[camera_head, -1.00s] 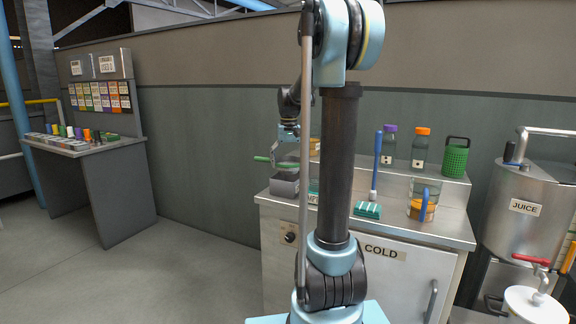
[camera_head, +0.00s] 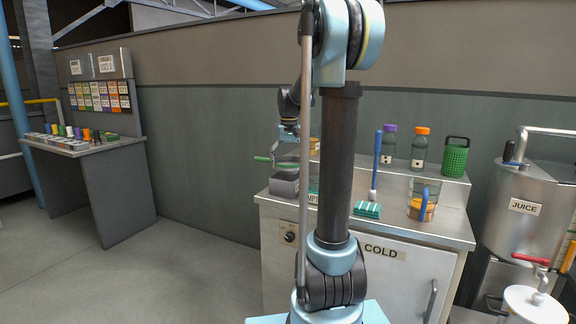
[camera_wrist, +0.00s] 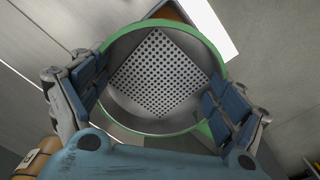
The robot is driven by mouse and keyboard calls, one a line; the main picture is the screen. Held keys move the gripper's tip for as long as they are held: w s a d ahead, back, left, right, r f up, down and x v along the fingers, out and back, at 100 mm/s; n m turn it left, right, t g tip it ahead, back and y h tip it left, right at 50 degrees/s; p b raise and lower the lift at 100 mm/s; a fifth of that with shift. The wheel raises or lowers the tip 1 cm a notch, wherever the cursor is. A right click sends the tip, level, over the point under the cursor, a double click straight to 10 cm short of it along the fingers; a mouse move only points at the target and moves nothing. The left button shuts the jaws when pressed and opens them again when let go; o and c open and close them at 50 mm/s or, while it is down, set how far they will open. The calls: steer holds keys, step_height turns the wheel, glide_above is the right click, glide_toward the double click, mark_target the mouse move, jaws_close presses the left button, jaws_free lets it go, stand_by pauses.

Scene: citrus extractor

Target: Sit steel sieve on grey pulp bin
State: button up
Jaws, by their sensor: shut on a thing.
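The steel sieve (camera_wrist: 160,72) has a perforated plate inside and a green rim. My gripper (camera_wrist: 158,80) is shut on it, with a finger pad on each side of the rim in the wrist view. In the head view the sieve's green rim or handle (camera_head: 264,159) shows below my gripper (camera_head: 288,137). The grey pulp bin (camera_head: 284,187) is at the counter's left end, directly below the sieve. Whether the sieve touches the bin I cannot tell. My arm column hides part of the counter.
The steel counter (camera_head: 450,228) also carries a blue-handled brush (camera_head: 375,170), a jug (camera_head: 424,198), two bottles (camera_head: 388,148) and a green basket (camera_head: 455,157). A juice tank (camera_head: 530,205) stands right. Left of the counter the floor (camera_head: 180,270) is clear.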

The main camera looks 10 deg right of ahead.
steer(key=shift+f, duration=1.6)
steer(key=o, duration=1)
steer(key=shift+c, duration=0.2)
steer(key=shift+r, duration=0.15)
step_height(320, 180, up, 12)
steer(key=shift+f, duration=0.2)
steer(key=s+f+t, duration=0.1)
steer(key=s+f, duration=1.1)
steer(key=s, duration=0.5)
steer(key=s+f+t, duration=0.1)
steer(key=s+f, duration=1.2)
steer(key=s, duration=0.4)
